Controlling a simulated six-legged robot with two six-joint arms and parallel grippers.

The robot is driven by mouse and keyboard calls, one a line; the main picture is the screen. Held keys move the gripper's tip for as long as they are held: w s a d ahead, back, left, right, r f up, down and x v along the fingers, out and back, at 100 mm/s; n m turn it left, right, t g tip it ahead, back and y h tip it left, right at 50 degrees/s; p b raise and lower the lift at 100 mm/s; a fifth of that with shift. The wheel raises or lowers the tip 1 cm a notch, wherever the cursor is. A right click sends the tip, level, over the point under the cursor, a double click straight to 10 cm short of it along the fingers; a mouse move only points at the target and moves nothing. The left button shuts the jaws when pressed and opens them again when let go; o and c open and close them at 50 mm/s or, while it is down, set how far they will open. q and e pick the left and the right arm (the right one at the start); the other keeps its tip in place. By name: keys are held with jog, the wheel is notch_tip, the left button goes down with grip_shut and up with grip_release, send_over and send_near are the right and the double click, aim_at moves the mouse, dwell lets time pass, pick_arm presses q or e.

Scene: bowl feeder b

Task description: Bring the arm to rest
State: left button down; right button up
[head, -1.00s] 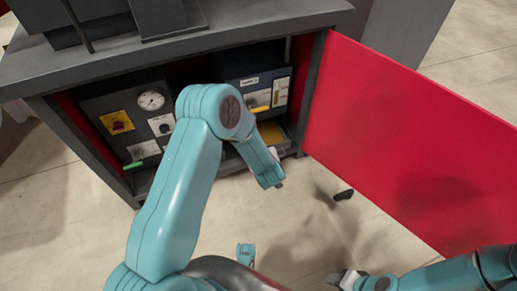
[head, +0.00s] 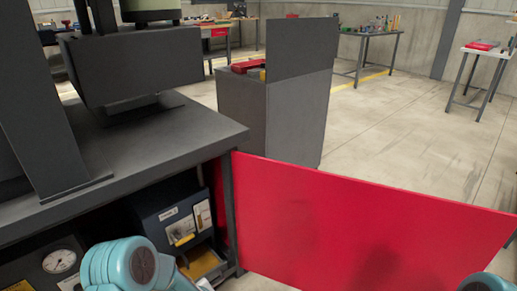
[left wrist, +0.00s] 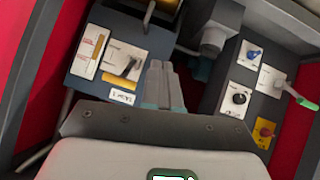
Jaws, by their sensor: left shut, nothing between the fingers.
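My left gripper (left wrist: 162,84) shows in the left wrist view with its fingers together and nothing between them. It points toward the open cabinet with the control boxes. In that view the box with yellow and white labels (left wrist: 121,60) is left of the fingers, and the box with the knobs (left wrist: 238,98) is right of them; whether the fingers are inside the cabinet I cannot tell. In the head view only a teal joint of my left arm shows at the bottom. My right gripper is out of view; a bit of my right arm shows at the bottom right corner.
The red door (head: 370,220) stands open to the right of the cabinet. The dark bench top (head: 150,140) carries a heavy dark machine. A grey cabinet (head: 275,115) stands behind the door. Tables (head: 372,34) stand far back, with open floor between.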

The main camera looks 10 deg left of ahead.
pick_arm(q)
jog(key=s+d+f+m+g+h, duration=0.25)
jog(key=s+d, duration=0.25)
jog(key=s, duration=0.3)
jog(key=s+d+f+m+g+h, duration=0.1)
jog(key=s+d+m+g+h, duration=0.15)
jog(key=s+d+h, duration=0.4)
jog(key=s+d+f+m+g+h, duration=0.15)
jog(key=s+d+m, duration=0.25)
jog(key=s, duration=0.6)
notch_tip(320, 180, up, 29)
jog(key=s+g+p, duration=0.1)
jog(key=p, duration=2.8)
notch_tip(320, 180, down, 18)
jog(key=b, duration=1.8)
jog(key=shift+d, duration=0.25)
jog(key=shift+s, duration=0.1)
notch_tip(320, 180, up, 18)
jog(key=p, duration=1.8)
